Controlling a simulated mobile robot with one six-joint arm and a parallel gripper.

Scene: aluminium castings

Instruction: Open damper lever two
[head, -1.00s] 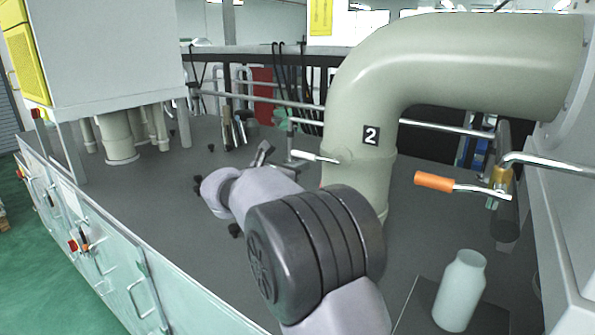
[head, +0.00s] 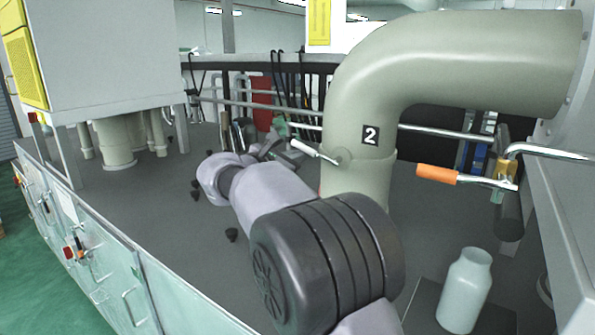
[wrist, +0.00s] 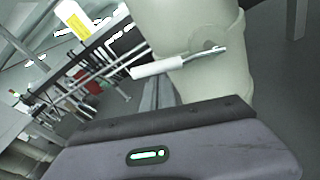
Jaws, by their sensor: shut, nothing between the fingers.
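Damper lever two has a white handle (head: 304,148) on a thin metal rod. The rod runs to a round pivot plate on the grey-green pipe (head: 371,180), beside the black "2" label (head: 370,134). The handle points left from the pivot, its free end tilted up in the head view. My gripper (head: 274,147) is shut and empty, just left of the handle's free end; I cannot tell whether they touch. In the wrist view the white handle (wrist: 158,68) and pivot plate (wrist: 209,51) lie beyond the gripper body; its fingertips are hard to make out.
An orange-handled lever (head: 437,174) stands out at the right. A pale bottle (head: 465,290) is at the lower right. Small black knobs (head: 231,235) stand on the dark bench top. A horizontal rail (head: 250,107) runs behind the bench.

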